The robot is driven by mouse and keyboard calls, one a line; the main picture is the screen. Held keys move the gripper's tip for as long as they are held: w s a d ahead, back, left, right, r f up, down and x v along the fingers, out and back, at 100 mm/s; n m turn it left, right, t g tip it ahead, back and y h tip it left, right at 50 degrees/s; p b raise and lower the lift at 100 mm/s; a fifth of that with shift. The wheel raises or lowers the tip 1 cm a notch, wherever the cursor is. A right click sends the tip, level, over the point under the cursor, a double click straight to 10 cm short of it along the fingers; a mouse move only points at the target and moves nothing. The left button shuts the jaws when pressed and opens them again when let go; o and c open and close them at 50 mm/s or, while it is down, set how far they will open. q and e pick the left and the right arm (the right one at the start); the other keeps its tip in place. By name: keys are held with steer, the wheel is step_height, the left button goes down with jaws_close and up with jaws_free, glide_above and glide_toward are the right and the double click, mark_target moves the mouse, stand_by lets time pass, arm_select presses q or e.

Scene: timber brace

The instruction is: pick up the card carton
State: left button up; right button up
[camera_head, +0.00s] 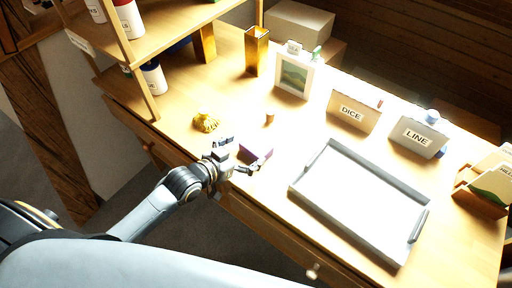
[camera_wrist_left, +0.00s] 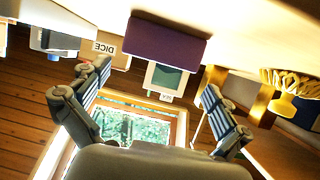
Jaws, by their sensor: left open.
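The card carton appears to be the small purple box (camera_head: 256,151) lying near the front edge of the desk; it also shows in the left wrist view (camera_wrist_left: 167,40), at the top centre. No writing on it can be read. My left gripper (camera_head: 238,157) is open at the desk's front edge, just to the left of the purple box. In the left wrist view its two fingers (camera_wrist_left: 158,80) are spread wide with nothing between them, and the box lies beyond their tips. My right gripper is in neither view.
A grey tray (camera_head: 312,165) lies right of the box. A shelf rises at left.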

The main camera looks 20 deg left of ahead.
mark_target(257, 144)
arm_select(q)
steer(key=x, duration=0.4)
steer(key=shift+w+d+f, duration=0.25)
steer(key=c, duration=1)
steer(key=shift+r, duration=0.15)
